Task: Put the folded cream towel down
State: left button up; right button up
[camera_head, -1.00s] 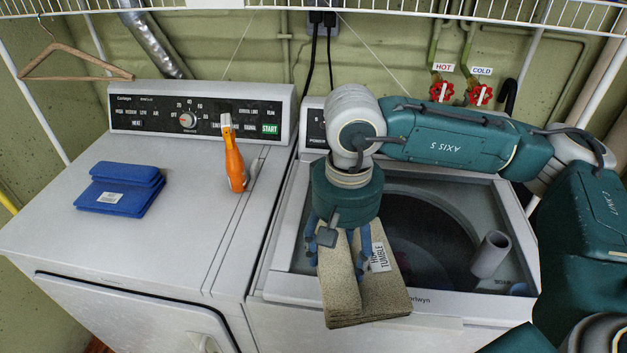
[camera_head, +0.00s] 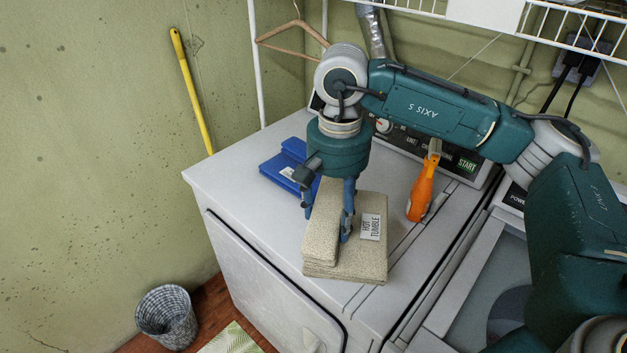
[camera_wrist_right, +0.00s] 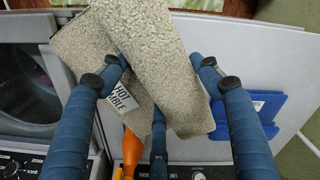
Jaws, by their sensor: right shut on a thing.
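The folded cream towel (camera_head: 345,264), speckled and with a white "HOT TUMBLE" label, is in my right gripper (camera_head: 326,218). The blue fingers are shut on its folded part. In the head view the towel covers part of the white dryer's top (camera_head: 240,190), close to its front edge. I cannot tell whether it touches the top or hangs just above it. In the right wrist view the towel (camera_wrist_right: 160,60) lies between the fingers of the right gripper (camera_wrist_right: 158,85). My left gripper is not in view.
A blue folded cloth or pad (camera_head: 283,166) lies on the dryer, left of and behind the towel. An orange-handled tool (camera_head: 421,193) lies to the right, by the control panel. The open washer (camera_head: 470,285) adjoins at right.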

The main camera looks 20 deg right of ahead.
aim_at(335, 182)
jog(key=w+d+r+m, duration=0.1)
jog(key=w, duration=0.1)
jog(key=w+d+r+m, duration=0.1)
jog(key=w+r+m, duration=0.1)
jog(key=w+d+r+m, duration=0.1)
jog(key=w+m, duration=0.1)
jog(key=shift+w+d+r, duration=0.2)
jog(key=shift+r, duration=0.15)
jog(key=w+d+r+m, duration=0.2)
jog(key=d+r+m, duration=0.2)
jog(key=m, duration=0.1)
jog(key=shift+m, duration=0.4)
notch_tip(335, 182, down, 19)
jog(key=p, duration=0.5)
jog(key=shift+w+d+f, duration=0.15)
jog(key=shift+w+f, duration=0.1)
jog(key=shift+f, duration=0.25)
jog(key=shift+f, duration=0.15)
jog(key=o, duration=1.3)
